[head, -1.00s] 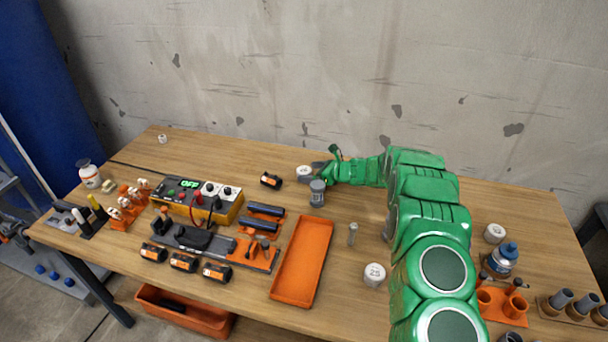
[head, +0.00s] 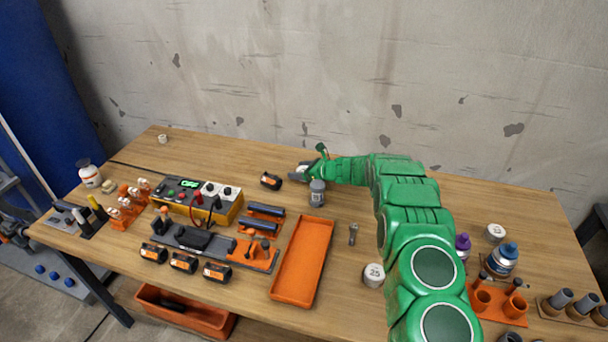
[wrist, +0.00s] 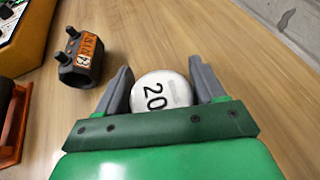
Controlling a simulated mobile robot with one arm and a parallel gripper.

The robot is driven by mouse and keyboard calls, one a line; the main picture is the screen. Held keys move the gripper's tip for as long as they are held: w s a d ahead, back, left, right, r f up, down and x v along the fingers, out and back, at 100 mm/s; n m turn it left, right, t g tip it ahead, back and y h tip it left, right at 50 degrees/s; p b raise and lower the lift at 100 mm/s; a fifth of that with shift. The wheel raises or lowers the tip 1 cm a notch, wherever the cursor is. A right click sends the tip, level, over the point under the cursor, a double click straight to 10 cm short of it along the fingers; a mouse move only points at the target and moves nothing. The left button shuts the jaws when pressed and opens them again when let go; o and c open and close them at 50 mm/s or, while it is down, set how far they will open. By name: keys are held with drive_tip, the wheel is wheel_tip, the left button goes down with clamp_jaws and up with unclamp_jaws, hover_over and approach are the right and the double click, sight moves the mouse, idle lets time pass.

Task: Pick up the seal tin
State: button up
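A round white tin marked "20" (wrist: 160,93) stands on the wooden table, between the two grey fingers of my gripper (wrist: 160,80) in the wrist view. The fingers flank it and look open, with a narrow gap on the left side; contact on the right is hard to judge. In the head view my gripper (head: 306,169) is at the back middle of the table and mostly hides this tin. Another white tin marked "25" (head: 373,274) stands near the front, and a further white tin (head: 496,233) stands at the right. No label reading "seal" is legible.
An orange tray (head: 326,225) lies in front. The wall (head: 340,80) is close behind.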

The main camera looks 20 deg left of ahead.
drive_tip(key=c, duration=0.6)
drive_tip(key=shift+r, duration=0.1)
